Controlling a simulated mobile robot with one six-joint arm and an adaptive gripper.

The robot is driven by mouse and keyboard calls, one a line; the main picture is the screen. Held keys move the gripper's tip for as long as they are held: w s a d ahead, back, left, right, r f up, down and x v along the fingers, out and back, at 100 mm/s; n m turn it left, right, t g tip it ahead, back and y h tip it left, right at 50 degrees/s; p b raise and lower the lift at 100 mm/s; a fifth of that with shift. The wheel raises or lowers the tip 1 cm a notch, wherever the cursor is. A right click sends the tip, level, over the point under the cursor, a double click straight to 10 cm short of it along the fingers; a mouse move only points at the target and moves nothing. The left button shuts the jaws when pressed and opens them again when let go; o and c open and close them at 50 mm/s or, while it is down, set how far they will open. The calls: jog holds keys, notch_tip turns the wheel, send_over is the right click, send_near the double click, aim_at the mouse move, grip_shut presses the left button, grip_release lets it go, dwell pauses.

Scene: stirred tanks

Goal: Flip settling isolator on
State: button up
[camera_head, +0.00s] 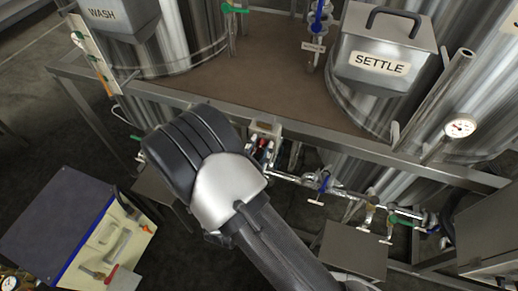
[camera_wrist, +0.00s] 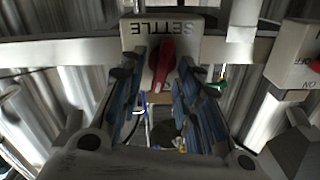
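The settling isolator is a pale box (camera_wrist: 190,27) with an upside-down SETTLE label, at the top middle of the wrist view. Its red lever (camera_wrist: 163,66) points toward the bottom of the picture, slightly tilted. My gripper (camera_wrist: 160,95) is open, with one dark finger on each side of the lever and gaps showing. I cannot tell whether either finger touches the box. The isolator's ON/OFF marks are not readable.
A second isolator box (camera_wrist: 300,62) with a red knob and ON/OFF marks stands close at the right. A steel frame rail (camera_head: 330,146) runs past the SETTLE tank cover (camera_head: 382,60). Pipes and valves (camera_head: 320,185) lie below. A blue-topped cabinet (camera_head: 50,225) stands lower left.

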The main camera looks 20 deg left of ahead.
grip_shut()
dwell(0.4)
jog(key=shift+a+n, duration=0.15)
jog(key=shift+n, duration=1.35)
grip_release()
